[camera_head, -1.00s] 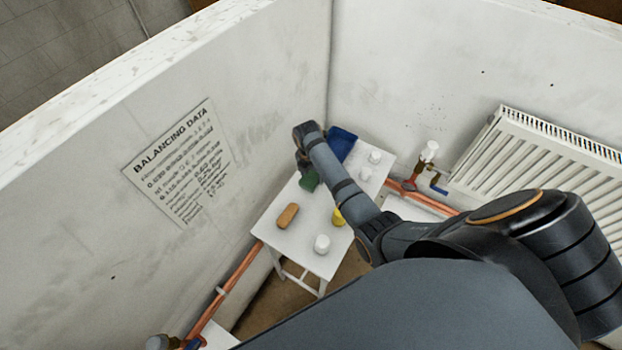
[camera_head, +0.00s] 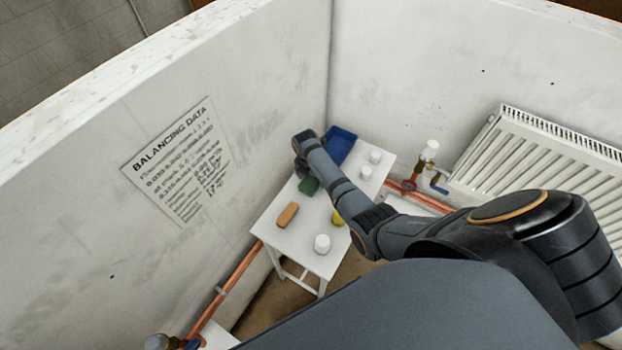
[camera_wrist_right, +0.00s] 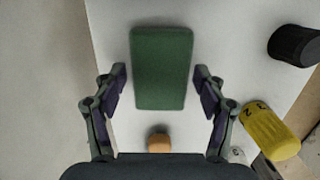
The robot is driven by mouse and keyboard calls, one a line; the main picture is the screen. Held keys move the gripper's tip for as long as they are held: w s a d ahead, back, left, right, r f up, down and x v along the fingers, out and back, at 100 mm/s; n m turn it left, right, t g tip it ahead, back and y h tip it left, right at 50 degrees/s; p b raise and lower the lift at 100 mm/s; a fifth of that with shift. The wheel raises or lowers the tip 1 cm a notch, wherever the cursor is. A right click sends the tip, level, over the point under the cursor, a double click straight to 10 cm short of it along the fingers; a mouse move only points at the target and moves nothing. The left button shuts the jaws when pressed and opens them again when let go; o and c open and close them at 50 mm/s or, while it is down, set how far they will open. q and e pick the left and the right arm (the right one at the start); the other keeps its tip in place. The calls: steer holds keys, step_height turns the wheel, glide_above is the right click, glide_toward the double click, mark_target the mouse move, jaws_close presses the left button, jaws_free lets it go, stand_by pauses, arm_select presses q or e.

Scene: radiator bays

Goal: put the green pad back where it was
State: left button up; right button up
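The green pad (camera_head: 309,187) lies on the small white table, partly hidden by my right arm in the head view. In the right wrist view the green pad (camera_wrist_right: 161,68) appears as an upright rectangle between my fingers. My right gripper (camera_wrist_right: 161,80) is open, one finger on each side of the pad, with a narrow gap showing on both sides. I cannot tell how far the fingertips are above the tabletop. In the head view my right gripper (camera_head: 301,168) points down at the pad's far left side. My left gripper is not in view.
The white table (camera_head: 271,231) also carries a blue tray (camera_head: 341,146), an orange block (camera_head: 288,214), a yellow weight-like cylinder (camera_wrist_right: 270,130), a black cylinder (camera_wrist_right: 294,46) and several white cylinders. Walls stand close behind; a radiator (camera_head: 540,150) and copper pipes are nearby.

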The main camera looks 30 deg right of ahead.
mark_target(309, 184)
steer(key=shift+r, duration=0.1)
steer(key=shift+r, duration=0.35)
steer(key=r, duration=0.3)
steer(key=a+r, duration=0.1)
steer(key=r, duration=0.7)
steer(key=shift+s+a+r, duration=0.15)
steer(key=shift+s, duration=0.25)
